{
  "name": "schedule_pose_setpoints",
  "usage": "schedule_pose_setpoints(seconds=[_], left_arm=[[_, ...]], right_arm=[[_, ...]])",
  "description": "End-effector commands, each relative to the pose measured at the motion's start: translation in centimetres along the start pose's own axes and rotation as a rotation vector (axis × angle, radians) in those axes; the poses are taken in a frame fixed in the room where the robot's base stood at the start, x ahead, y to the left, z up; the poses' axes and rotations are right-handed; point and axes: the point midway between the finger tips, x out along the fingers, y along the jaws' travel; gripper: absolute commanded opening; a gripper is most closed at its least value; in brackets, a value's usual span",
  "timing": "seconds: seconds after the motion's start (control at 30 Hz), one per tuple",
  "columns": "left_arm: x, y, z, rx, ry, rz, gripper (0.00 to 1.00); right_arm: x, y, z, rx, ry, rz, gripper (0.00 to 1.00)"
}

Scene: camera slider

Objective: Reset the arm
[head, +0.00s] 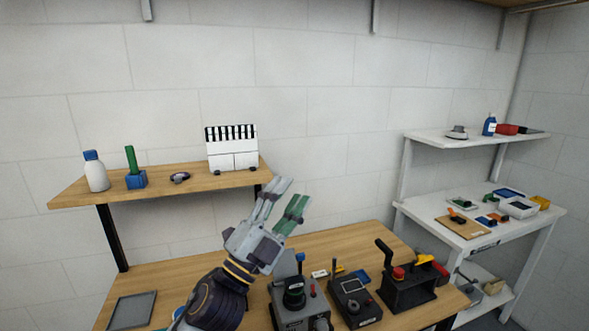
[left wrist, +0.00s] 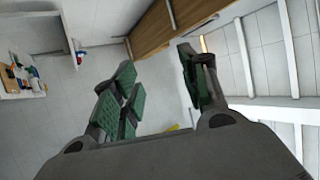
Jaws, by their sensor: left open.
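My left gripper (head: 281,205) is raised above the wooden workbench in the head view, its fingers pointing up and to the right. It is open and empty. In the left wrist view, the green-padded fingers of my left gripper (left wrist: 158,95) stand apart with nothing between them. My right gripper is not in either view.
A wooden shelf (head: 75,197) holds a bottle, a green-handled item and a white box. The workbench (head: 345,241) below carries a grey tray (head: 132,310) and several devices, including a black lever device (head: 405,285). White shelving (head: 425,211) stands at right.

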Motion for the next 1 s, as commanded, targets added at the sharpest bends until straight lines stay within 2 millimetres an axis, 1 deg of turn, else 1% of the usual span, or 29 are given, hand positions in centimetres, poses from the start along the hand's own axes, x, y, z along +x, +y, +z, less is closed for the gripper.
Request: schedule_pose_setpoints(seconds=[0.03,0.1,0.27,0.37,0.47,0.5,0.57,0.6,0.67,0.73,0.87,0.9,0.97,1.0], left_arm=[[-0.6,0.2,1.4,-0.035,-0.06,0.002,0.44],[-1.6,0.6,3.4,-0.083,-0.149,0.005,0.44],[-4.4,1.9,7.9,-0.19,-0.353,0.022,0.44],[-6.7,2.9,10.4,-0.254,-0.48,0.038,0.44],[-9.3,4.2,12.7,-0.318,-0.606,0.059,0.44],[-10.4,4.8,13.6,-0.342,-0.657,0.069,0.44],[-12.2,5.7,14.7,-0.38,-0.732,0.084,0.44],[-13.4,6.2,15.4,-0.405,-0.782,0.095,0.44],[-15.3,7.2,16.3,-0.441,-0.857,0.114,0.44],[-17.7,8.3,17.2,-0.482,-0.945,0.137,0.44],[-22.4,10.4,18.3,-0.557,-1.107,0.185,0.44],[-23.8,11.1,18.5,-0.579,-1.156,0.202,0.44],[-26.1,12.0,18.7,-0.612,-1.23,0.228,0.44],[-27.7,12.6,18.6,-0.635,-1.279,0.246,0.44]], right_arm=[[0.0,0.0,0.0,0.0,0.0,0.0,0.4],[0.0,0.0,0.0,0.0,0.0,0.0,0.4],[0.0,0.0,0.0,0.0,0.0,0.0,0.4],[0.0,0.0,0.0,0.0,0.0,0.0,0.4],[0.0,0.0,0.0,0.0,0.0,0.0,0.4],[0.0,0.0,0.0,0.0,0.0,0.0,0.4],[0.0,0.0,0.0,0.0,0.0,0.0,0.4],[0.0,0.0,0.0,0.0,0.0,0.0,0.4],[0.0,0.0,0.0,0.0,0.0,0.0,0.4],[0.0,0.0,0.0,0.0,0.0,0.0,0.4],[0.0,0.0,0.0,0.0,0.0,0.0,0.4],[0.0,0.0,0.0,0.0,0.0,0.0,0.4],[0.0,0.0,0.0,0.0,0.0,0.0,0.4],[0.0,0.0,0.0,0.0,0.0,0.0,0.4]])
